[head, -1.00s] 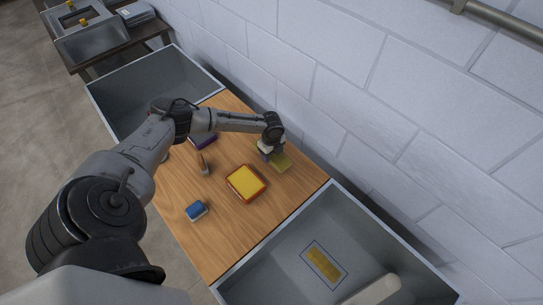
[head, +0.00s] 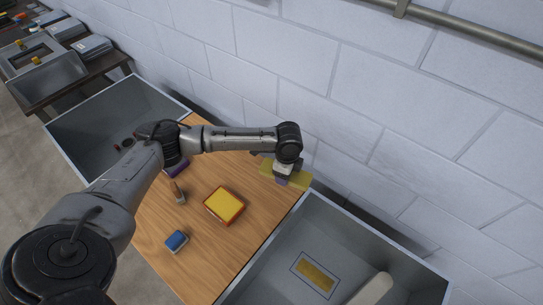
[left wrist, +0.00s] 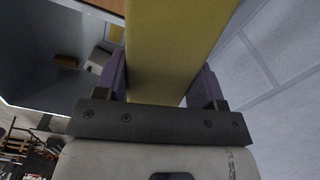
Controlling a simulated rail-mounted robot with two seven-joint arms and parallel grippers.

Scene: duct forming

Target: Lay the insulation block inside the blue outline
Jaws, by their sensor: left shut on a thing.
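The yellow insulation block (head: 299,181) is long and flat. My left gripper (head: 283,177) is shut on it and holds it near the far right corner of the wooden table, by the wall. In the left wrist view, the block (left wrist: 180,45) fills the space between the fingers of the left gripper (left wrist: 165,92). The blue outline (head: 321,265) is a rectangle on the floor of the right grey tray, to the right of and nearer than the gripper. A yellow patch (head: 316,275) lies inside the outline. My right gripper is not in view.
The right grey tray (head: 375,228) has raised walls. A pale rounded bar (head: 370,290) crosses its front. On the table are an orange-edged yellow box (head: 224,204), a blue block (head: 176,240) and a small upright tool (head: 179,193). A brick wall (head: 300,90) stands behind.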

